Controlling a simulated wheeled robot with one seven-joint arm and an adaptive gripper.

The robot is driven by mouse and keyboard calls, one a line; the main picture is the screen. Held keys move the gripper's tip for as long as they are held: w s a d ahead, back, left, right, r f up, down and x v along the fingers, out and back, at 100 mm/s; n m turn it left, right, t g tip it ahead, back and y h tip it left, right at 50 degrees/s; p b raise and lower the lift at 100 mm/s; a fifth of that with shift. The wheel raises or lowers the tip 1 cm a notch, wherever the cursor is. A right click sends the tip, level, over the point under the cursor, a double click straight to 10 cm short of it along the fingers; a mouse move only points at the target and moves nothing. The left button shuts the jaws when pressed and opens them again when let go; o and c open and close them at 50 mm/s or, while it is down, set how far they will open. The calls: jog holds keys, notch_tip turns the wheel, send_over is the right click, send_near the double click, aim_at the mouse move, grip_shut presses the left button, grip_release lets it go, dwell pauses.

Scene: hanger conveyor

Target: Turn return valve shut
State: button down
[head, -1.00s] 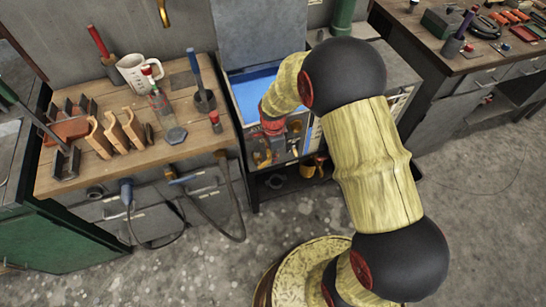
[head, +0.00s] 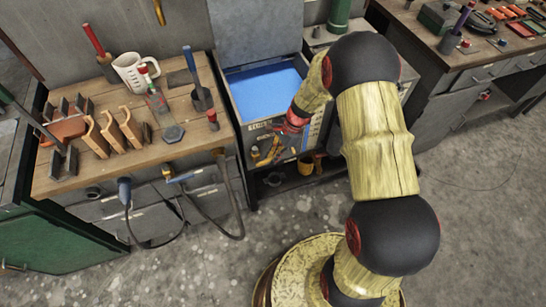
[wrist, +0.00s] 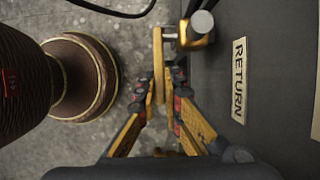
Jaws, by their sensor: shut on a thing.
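The return valve (wrist: 197,28) is a brass-yellow body with a grey round end, on the dark front panel beside a label (wrist: 239,80) reading RETURN. Its flat yellow lever (wrist: 158,60) runs down the wrist view, roughly parallel to the panel face. My gripper (wrist: 163,88) is shut on the lever, one finger on each side; its lower part is partly hidden between the fingers. In the head view my gripper (head: 265,157) is at the front of the tank; the valve there is small and hard to separate from the fingers.
The open tank (head: 231,104) holds blue liquid (head: 266,92). A wooden bench (head: 185,143) with tools and a white jug (head: 132,72) stands to the left, with hoses (head: 236,205) hanging at its front. An orange cup (head: 305,166) sits low under the tank. Open floor lies in front.

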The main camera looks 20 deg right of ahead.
jog(key=shift+s, duration=0.1)
jog(key=c, duration=1.9)
grip_release()
jog(key=v, duration=1.2)
jog(key=shift+c, duration=0.3)
